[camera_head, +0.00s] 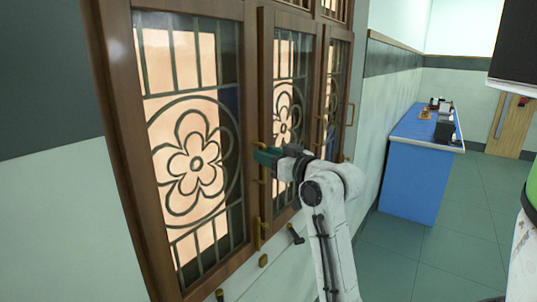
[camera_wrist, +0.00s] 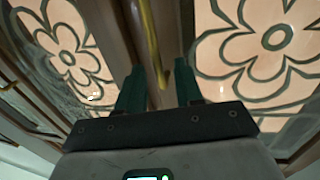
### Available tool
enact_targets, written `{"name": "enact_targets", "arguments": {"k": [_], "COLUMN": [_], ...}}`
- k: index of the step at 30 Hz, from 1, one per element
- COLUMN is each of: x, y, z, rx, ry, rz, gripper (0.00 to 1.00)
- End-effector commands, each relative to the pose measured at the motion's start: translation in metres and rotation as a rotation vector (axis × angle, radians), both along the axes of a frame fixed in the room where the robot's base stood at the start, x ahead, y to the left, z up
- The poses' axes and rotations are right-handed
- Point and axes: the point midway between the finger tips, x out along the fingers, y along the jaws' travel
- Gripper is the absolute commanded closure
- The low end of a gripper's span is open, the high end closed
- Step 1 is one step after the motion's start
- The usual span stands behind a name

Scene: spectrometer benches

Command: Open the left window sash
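The left window sash (camera_head: 189,161) is brown wood with flower-patterned leaded glass, at the left in the head view; it looks closed or nearly so. A brass handle (camera_head: 262,198) runs upright along its right side. My gripper (camera_head: 262,155), with dark green fingers, is at the upper part of this brass hardware. In the wrist view, my gripper (camera_wrist: 158,82) has its two fingers apart, with a brass bar (camera_wrist: 151,45) showing between and beyond them. Contact with the bar cannot be told. Flower glass shows on both sides there.
Further sashes (camera_head: 290,110) with similar glass stand right of the left one. A brass handle (camera_head: 350,114) is on the far one. Dark pegs (camera_head: 295,234) stick out below the window. A blue bench (camera_head: 414,165) with small items stands at the right. Green tiled floor (camera_head: 450,260) is clear.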

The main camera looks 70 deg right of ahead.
Motion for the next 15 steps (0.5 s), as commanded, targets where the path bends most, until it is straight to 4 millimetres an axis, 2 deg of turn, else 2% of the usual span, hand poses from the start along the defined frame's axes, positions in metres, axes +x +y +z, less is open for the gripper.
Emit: {"name": "enact_targets", "arguments": {"k": [9,15], "x": [0.0023,0.0021], "y": [-0.0010,-0.0010], "z": [0.0002,0.0001], "rx": [-0.001,0.000], "ry": [0.000,-0.001], "rz": [0.000,0.000], "gripper": [0.64,0.83]}}
